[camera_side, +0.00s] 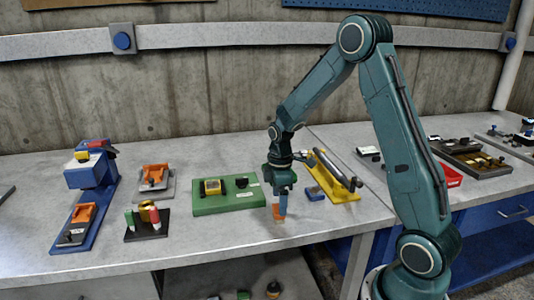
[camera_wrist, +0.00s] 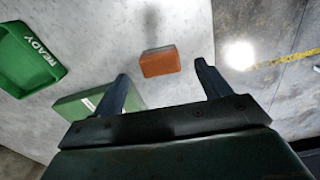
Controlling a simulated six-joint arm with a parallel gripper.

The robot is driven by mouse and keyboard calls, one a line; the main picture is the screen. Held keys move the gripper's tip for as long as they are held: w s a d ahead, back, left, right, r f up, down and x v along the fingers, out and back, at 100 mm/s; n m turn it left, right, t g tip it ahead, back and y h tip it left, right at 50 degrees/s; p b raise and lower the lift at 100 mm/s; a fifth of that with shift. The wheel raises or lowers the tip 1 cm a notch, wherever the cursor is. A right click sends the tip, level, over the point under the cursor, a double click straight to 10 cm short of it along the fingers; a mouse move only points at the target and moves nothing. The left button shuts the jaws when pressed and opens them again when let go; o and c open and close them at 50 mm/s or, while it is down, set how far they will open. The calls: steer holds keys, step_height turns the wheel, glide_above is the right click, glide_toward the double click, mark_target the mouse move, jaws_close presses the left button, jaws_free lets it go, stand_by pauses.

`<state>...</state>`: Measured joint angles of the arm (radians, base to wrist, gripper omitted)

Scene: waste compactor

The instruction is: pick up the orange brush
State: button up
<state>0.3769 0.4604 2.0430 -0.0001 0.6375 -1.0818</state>
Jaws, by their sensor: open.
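The orange brush (camera_side: 277,214) is near the front edge of the grey bench in the side view. In the wrist view, the brush (camera_wrist: 160,63) shows as a small orange block with a dark far edge. My gripper (camera_side: 282,205) points down at the brush in the side view. In the wrist view, the two dark fingers of my gripper (camera_wrist: 163,80) are spread apart with nothing between them, and the brush appears beyond the tips. The fingers hide part of the brush in the side view.
A green plate (camera_side: 215,208) with a yellow device lies left of my gripper. A yellow stand (camera_side: 335,192) and a small blue block (camera_side: 315,194) are to the right. In the wrist view, a green tray marked READY (camera_wrist: 20,65) is at left. The bench's edge is close by.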

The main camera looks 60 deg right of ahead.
steer(key=shift+f, duration=2.1)
steer(key=c, duration=1.1)
steer(key=shift+r, duration=0.1)
step_height(320, 180, up, 20)
steer(key=shift+f, duration=0.1)
